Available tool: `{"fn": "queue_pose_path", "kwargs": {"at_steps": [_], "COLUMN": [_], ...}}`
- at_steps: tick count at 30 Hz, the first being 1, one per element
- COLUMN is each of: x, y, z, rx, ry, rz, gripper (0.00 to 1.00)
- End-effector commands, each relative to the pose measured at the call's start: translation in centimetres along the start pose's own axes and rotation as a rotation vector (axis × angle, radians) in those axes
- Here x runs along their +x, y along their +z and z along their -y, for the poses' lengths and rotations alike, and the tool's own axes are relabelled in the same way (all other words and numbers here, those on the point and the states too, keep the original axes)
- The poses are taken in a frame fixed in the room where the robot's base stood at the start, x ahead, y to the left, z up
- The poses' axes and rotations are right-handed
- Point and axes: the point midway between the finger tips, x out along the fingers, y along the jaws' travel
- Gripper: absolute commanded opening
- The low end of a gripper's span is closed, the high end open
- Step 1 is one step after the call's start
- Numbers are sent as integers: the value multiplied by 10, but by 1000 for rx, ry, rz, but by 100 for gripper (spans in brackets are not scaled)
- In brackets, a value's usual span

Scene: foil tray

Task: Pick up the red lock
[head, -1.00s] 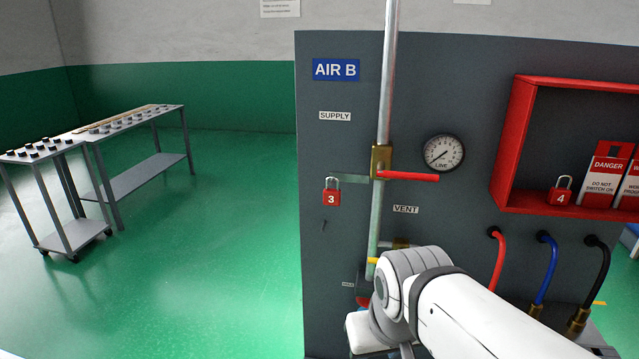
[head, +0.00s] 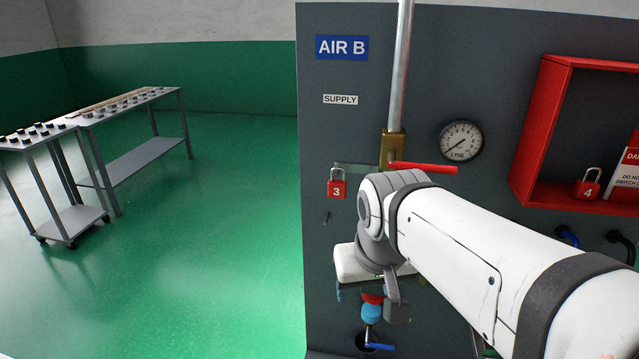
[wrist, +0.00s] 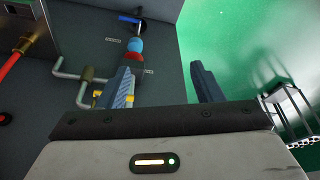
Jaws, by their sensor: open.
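A red lock marked 3 (head: 337,189) hangs by its shackle from a small bracket left of the red valve lever, below the SUPPLY label. A second red lock marked 4 (head: 587,189) sits in the red open box at right. My gripper (wrist: 163,86) is open in the wrist view, with nothing between its two fingers. Neither lock shows in the wrist view.
The dark panel (head: 330,130) carries a red lever (head: 425,168), a vertical pipe (head: 401,70) and a gauge (head: 461,141). Below my wrist is a blue-handled valve (head: 378,346). The red box (head: 521,150) juts out at right. The green floor left of the panel is open before the grey tables (head: 130,165).

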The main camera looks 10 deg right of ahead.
Motion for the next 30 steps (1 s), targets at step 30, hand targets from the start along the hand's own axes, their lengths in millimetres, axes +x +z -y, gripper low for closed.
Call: {"fn": "queue_pose_path", "kwargs": {"at_steps": [30], "x": [-54], "y": [-214], "z": [13], "rx": [336], "ry": [117], "rz": [-76], "gripper": [60]}}
